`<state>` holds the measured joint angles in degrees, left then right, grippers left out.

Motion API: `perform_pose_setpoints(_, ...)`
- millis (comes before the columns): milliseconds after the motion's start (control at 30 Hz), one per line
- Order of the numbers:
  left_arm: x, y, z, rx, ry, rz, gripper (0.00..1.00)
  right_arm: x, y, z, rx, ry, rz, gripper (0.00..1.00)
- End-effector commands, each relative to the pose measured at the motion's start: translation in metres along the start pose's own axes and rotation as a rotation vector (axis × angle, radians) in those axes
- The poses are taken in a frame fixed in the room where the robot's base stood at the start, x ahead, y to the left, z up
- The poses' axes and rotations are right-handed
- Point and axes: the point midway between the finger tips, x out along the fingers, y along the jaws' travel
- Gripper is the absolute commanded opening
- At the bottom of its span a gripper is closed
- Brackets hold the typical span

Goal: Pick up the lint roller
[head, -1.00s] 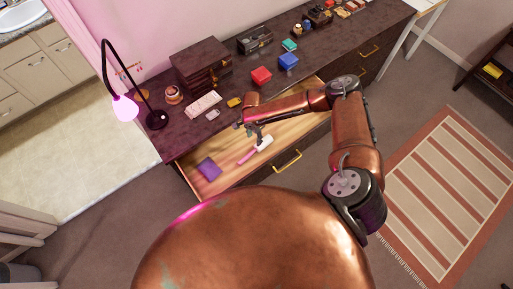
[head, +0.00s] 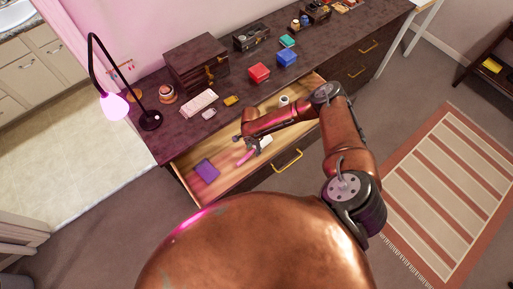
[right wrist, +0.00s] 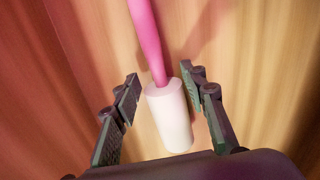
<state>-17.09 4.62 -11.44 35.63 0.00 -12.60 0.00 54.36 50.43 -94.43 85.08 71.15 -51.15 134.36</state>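The lint roller (head: 246,156) lies in the open drawer. It has a pink handle and a white roll, and my right gripper partly covers it in the head view. In the right wrist view the white roll (right wrist: 170,118) lies between the two fingers of my right gripper (right wrist: 161,82), with the pink handle pointing away past the fingertips. The fingers are spread, with a gap on each side of the roll. In the head view my right gripper (head: 251,144) is low in the drawer over the roller. My left gripper is not in view.
The open drawer (head: 237,181) also holds a purple item (head: 206,169) at its left and a small white roll (head: 284,100) towards the back right. The dark dresser top (head: 161,133) above carries a lamp (head: 150,119), a red box (head: 259,72) and a blue box (head: 287,58).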

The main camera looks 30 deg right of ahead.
Motion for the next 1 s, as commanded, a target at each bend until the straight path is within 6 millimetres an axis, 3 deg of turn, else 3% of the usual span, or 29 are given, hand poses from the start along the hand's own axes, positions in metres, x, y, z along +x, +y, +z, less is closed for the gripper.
perform_pose_setpoints(233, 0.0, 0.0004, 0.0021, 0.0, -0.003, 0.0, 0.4, 0.0012, -0.0003, -0.0002, 0.0, 0.001, 0.0, 0.39)
perform_pose_setpoints(800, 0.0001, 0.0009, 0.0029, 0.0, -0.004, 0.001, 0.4, 0.0012, -0.0001, -0.0001, 0.0, 0.0, 0.0, 0.0)
perform_pose_setpoints(1000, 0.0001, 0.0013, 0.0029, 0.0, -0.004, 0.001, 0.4, 0.0011, -0.0002, -0.0002, 0.0, 0.0, -0.001, 0.0)
